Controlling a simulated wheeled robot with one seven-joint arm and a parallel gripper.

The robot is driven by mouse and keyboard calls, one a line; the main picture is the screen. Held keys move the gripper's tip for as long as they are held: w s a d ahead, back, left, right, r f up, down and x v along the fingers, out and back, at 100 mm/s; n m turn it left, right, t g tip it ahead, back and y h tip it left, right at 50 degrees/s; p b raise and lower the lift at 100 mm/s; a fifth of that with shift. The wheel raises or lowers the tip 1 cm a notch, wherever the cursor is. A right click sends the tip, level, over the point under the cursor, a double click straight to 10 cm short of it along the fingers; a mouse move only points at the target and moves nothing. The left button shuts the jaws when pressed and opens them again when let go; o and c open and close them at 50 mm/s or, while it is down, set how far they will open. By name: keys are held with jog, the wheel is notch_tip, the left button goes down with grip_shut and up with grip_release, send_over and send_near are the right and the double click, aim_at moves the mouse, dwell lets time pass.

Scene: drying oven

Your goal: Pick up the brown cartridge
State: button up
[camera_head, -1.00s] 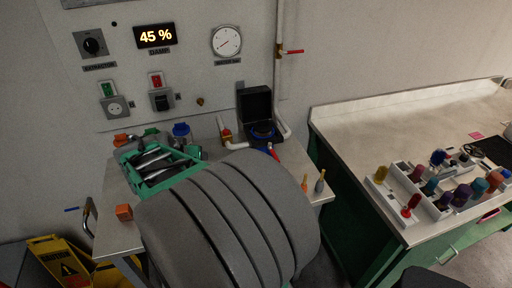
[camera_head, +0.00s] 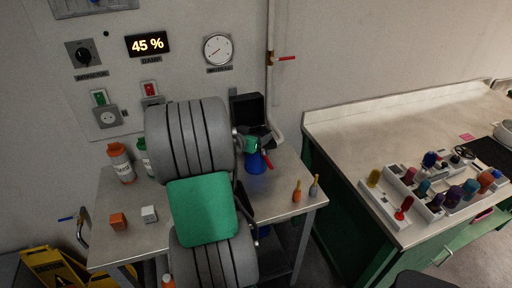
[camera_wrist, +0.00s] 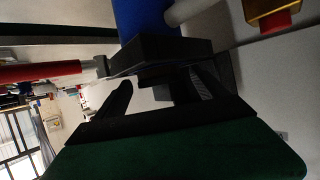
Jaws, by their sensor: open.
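I cannot pick out the brown cartridge with certainty. Several coloured cartridges stand in a white rack (camera_head: 378,203) on the right-hand bench, and an orange-brown one (camera_head: 487,181) is near its right end. My gripper shows in the wrist view (camera_wrist: 160,88) with its two dark fingers apart and nothing clearly held between them. In the head view my arm covers the middle of the left table, and the fingers are mostly hidden. A blue object (camera_head: 256,163) with a red part stands beside my wrist, and blue and red surfaces show close to the fingers in the wrist view.
The left table (camera_head: 110,205) holds a white bottle with an orange cap (camera_head: 121,163), an orange block (camera_head: 118,221), a white block (camera_head: 149,214) and two small upright tools (camera_head: 297,192). An open black box (camera_head: 247,108) stands at the back.

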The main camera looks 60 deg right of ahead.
jog(key=shift+c, duration=0.5)
grip_shut()
dwell(0.3)
